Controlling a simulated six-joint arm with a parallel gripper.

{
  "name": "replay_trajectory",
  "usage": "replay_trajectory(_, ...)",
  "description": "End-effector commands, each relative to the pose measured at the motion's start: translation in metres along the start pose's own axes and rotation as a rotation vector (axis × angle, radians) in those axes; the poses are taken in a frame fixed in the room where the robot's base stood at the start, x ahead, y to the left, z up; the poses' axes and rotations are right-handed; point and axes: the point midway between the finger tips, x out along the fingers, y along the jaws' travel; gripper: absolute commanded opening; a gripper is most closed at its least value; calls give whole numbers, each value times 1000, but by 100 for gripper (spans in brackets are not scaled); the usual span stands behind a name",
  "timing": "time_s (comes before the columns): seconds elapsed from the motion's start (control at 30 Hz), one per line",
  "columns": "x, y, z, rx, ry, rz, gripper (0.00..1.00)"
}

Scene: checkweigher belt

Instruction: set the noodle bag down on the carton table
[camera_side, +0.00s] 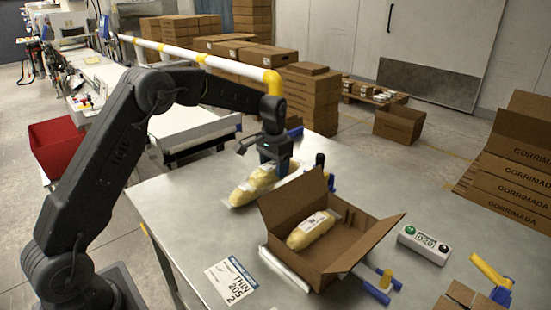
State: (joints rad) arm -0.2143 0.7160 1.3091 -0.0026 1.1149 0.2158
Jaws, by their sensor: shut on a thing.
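My gripper (275,168) points down over the metal carton table (190,205), behind the open carton (286,212). It is shut on a yellow noodle bag (254,183) in clear wrap, which lies low at the tabletop, left of the carton. The jaws partly hide the bag's right end. I cannot tell whether its underside touches the table, or whether the yellow lumps there are one bag or two. Another yellow noodle bag (312,230) with a white label lies inside the open carton.
A printed label sheet (231,282) lies at the front. Blue and yellow clamps (379,287) stand near the carton's right flap. Flat cartons (515,160) are stacked at right. The table's left part is clear.

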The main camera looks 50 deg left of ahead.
Motion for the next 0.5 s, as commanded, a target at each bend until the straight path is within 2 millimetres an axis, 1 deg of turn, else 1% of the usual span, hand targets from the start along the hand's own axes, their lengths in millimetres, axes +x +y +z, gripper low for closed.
replay_trajectory(0.17,11,0,0,0,1,0,27)
replay_trajectory(0.5,43,0,0,0,0,0,27)
